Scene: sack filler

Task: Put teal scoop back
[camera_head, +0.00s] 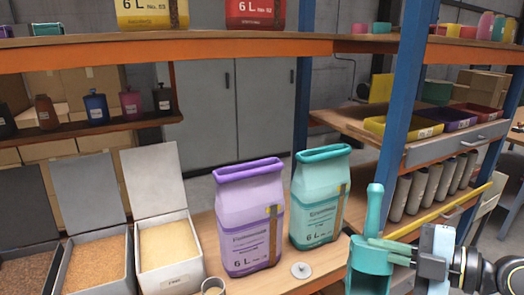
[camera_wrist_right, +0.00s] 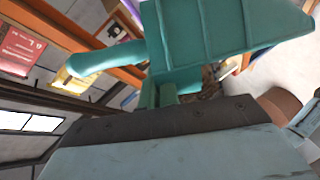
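The teal scoop (camera_head: 369,262) is at the lower right of the head view, its handle pointing up. My right gripper (camera_head: 388,249) comes in from the right and is shut on the scoop, holding it in front of the bench's right end. In the right wrist view the scoop (camera_wrist_right: 215,45) fills the top middle, with its handle reaching left. The fingertips are largely hidden by the scoop there, and I cannot see whether the scoop holds anything. My left gripper is in neither view.
A purple sack (camera_head: 250,215) and a teal sack (camera_head: 319,200) stand on the bench. A small grey disc (camera_head: 301,271) lies in front. Open bins of grain (camera_head: 168,245) stand at left. A blue rack post (camera_head: 404,110) rises behind the scoop, beside shelves with trays (camera_head: 403,129).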

